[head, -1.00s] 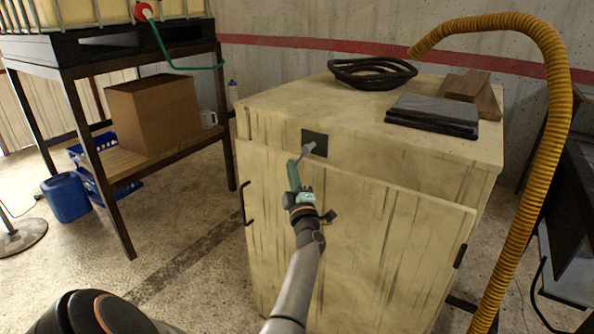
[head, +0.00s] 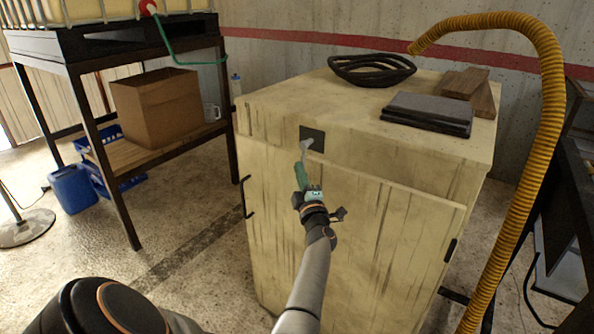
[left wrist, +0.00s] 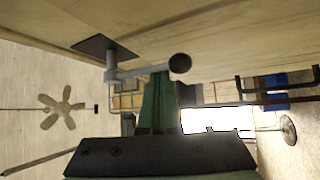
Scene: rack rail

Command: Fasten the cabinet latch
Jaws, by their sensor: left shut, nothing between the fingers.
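The pale wooden cabinet (head: 400,160) stands in the middle of the head view. Its front door (head: 385,240) sits against the body, with a black handle (head: 244,196) at the left. The latch is a dark square plate (head: 316,135) above the door with a grey lever (head: 306,146) slanting down and slightly left. In the left wrist view the latch plate (left wrist: 103,47) and the round-ended lever (left wrist: 148,70) show close up. My left gripper (head: 302,168) is shut and empty, its green fingers (left wrist: 157,108) at the lever; I cannot tell if they touch. My right gripper is out of view.
A black cable coil (head: 372,70) and dark slabs (head: 428,112) lie on the cabinet top. A yellow ribbed hose (head: 545,130) arches at the right. A rack with a cardboard box (head: 158,108) stands at the left, with open floor before it.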

